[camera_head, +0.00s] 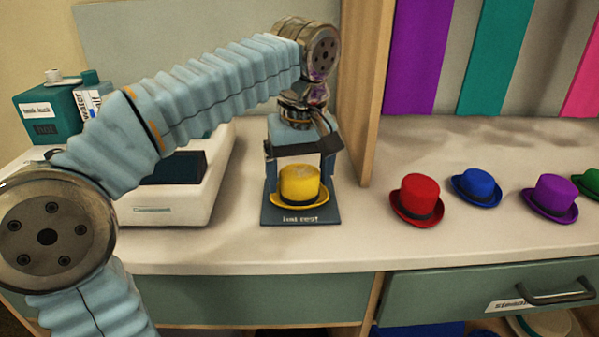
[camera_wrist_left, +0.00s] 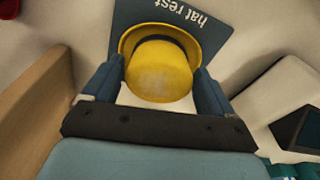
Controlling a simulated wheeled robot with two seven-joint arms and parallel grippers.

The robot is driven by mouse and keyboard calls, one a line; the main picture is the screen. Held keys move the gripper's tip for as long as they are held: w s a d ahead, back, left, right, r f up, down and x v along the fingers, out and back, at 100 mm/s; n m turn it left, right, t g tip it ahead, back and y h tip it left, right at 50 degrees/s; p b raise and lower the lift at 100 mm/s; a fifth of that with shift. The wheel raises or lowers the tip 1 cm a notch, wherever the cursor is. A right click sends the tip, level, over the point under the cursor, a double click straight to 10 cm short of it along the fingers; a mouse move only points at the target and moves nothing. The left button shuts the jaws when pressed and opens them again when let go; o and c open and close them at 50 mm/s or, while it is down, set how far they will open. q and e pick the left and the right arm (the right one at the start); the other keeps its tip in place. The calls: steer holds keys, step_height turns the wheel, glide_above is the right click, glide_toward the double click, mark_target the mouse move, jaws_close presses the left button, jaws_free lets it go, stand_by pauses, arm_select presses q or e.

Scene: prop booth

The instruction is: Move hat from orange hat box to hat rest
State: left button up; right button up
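The yellow hat (camera_head: 299,184) with a dark band sits upright on the dark blue mat labelled hat rest (camera_head: 284,217). My left gripper (camera_head: 299,172) is above the mat, pointing down, its fingers wide apart on either side of the hat. In the left wrist view the hat (camera_wrist_left: 160,72) lies between the two fingers (camera_wrist_left: 159,88), with pale surface showing beside the crown near the finger bases; the fingertips are close to the brim. The hat rest (camera_wrist_left: 222,38) shows beyond the hat. No orange hat box is visible. My right gripper is out of view.
A red hat (camera_head: 417,198), blue hat (camera_head: 476,187), purple hat (camera_head: 551,198) and green hat (camera_head: 591,182) stand on the counter at right, beyond a wooden divider (camera_head: 369,90). A white machine (camera_head: 187,205) stands left of the mat. A drawer (camera_head: 450,298) is below.

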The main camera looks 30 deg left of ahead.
arm_select(q)
steer(key=shift+o, duration=1)
steer(key=shift+r, duration=0.35)
step_height(320, 180, up, 13)
steer(key=s+d+p, duration=0.1)
steer(key=p, duration=0.3)
steer(key=shift+p, duration=0.3)
steer(key=shift+s, duration=0.1)
